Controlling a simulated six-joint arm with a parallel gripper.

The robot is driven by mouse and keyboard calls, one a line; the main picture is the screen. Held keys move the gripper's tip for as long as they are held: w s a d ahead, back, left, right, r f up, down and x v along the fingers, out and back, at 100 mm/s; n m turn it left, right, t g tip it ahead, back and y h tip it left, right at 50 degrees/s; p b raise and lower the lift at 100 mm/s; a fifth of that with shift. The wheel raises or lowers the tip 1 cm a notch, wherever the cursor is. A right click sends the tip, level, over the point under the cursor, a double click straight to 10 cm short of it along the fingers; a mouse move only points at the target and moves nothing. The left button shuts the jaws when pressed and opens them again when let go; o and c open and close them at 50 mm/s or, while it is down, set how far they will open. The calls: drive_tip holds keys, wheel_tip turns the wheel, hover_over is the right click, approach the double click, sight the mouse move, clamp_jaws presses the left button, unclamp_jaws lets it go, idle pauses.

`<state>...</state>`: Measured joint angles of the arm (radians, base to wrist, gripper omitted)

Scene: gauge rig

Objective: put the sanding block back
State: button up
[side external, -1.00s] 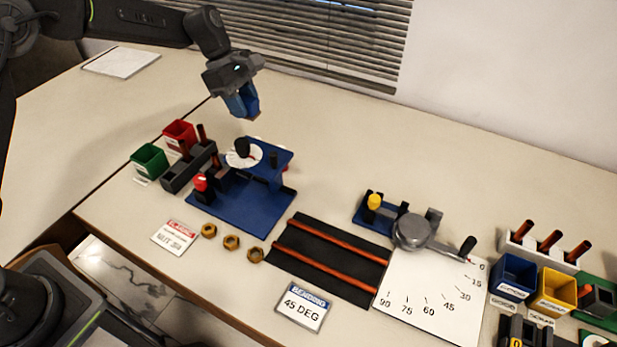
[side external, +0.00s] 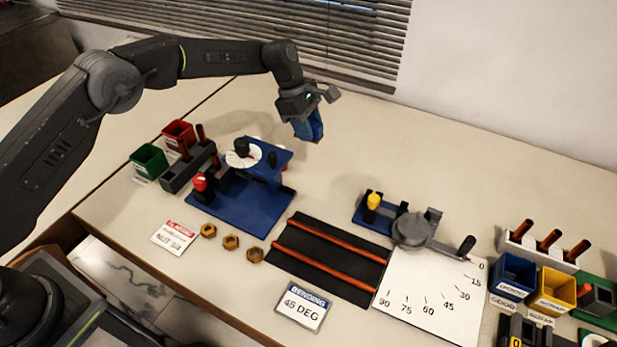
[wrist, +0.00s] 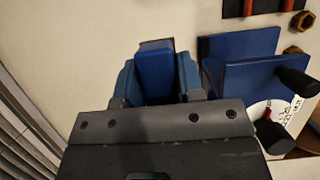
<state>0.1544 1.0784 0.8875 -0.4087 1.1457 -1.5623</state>
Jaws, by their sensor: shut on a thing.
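My gripper (side external: 308,128) hangs in the air over the bench, behind and to the right of the blue dial fixture (side external: 240,208). It is shut on a blue block, which I take to be the sanding block (wrist: 155,72). The block sits between the blue-teal fingers in the wrist view, with a brownish edge showing at its far end. In the side view the block and fingers blend together, and the block's underside is hidden. I cannot tell which spot is the block's own place.
A black mat with two red-brown rods (side external: 330,258) lies mid-bench. The bending tool (side external: 412,230) and white angle plate (side external: 428,300) stand right of it. Green (side external: 149,161) and red (side external: 179,135) bins stand left. The back of the bench is clear.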

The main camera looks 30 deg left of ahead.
sight(313, 179)
wheel_tip(313, 179, down, 14)
drive_tip(key=shift+r, duration=0.1)
idle(0.5)
drive_tip(key=shift+f, duration=0.2)
drive_tip(key=o, duration=0.9)
drive_tip(key=shift+o, duration=0.2)
drive_tip(key=shift+r, duration=0.1)
